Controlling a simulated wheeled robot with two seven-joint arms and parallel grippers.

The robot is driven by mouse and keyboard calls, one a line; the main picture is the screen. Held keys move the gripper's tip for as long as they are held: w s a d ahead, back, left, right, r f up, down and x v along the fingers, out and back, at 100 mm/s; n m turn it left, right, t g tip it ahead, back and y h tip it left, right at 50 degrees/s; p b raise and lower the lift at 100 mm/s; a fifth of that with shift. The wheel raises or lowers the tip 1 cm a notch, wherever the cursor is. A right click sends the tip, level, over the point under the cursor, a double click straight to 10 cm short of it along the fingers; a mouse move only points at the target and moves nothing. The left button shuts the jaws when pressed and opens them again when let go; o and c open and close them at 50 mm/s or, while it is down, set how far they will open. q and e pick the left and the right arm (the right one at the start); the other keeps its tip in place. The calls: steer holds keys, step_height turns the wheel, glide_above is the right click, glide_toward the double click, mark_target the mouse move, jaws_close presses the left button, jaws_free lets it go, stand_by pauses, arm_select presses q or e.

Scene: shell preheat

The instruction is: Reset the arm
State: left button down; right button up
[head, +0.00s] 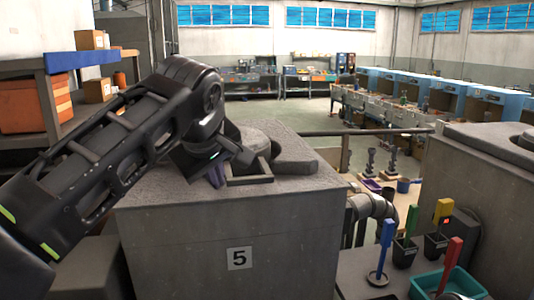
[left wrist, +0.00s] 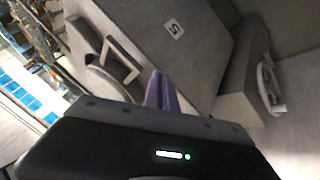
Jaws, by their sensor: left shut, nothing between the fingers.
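My left arm reaches in from the left of the head view, bent over the grey block marked 5 (head: 225,245). My left gripper (head: 218,175) hangs at its end, mostly hidden behind the wrist. Its purple fingers show over the near part of the block's top. In the left wrist view the fingers of the left gripper (left wrist: 160,90) are together with nothing between them. The block (left wrist: 200,35) fills the upper middle there.
A small square frame (head: 249,180) and a round grey lid (head: 248,138) sit on the block close to my gripper. At lower right, colored-handled tools, including a blue one (head: 387,235), stand near a teal tray (head: 458,282). A shelf with an orange bin (head: 30,105) stands left.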

arm_select(q)
steer(key=w+d+f+m+t+h, duration=0.1)
steer(key=w+d+f+m+h, duration=0.45)
steer(key=d, duration=0.75)
steer(key=d+f+m+g, duration=0.25)
steer(key=f+m, duration=0.35)
steer(key=f, duration=2.1)
steer(key=s+a+f+g, duration=0.1)
steer(key=s+a+f, duration=0.1)
steer(key=s+f, duration=0.45)
steer(key=s+a+f+n, duration=0.1)
steer(key=s+a+f, duration=0.15)
steer(key=f, duration=0.65)
steer(key=s+a+f+g, duration=0.1)
steer(key=s+a+f, duration=0.1)
steer(key=s+f, duration=0.45)
steer(key=s+a+f+n+g, duration=0.2)
steer(key=s+f, duration=0.4)
steer(key=s, duration=0.3)
steer(key=s+a+f+n+g+y, duration=0.1)
steer(key=s+a+f, duration=0.3)
steer(key=s+f, duration=0.3)
steer(key=s, duration=0.2)
steer(key=shift+s+a+n+g, duration=0.3)
steer(key=shift+a+n+g, duration=0.05)
steer(key=shift+a, duration=0.05)
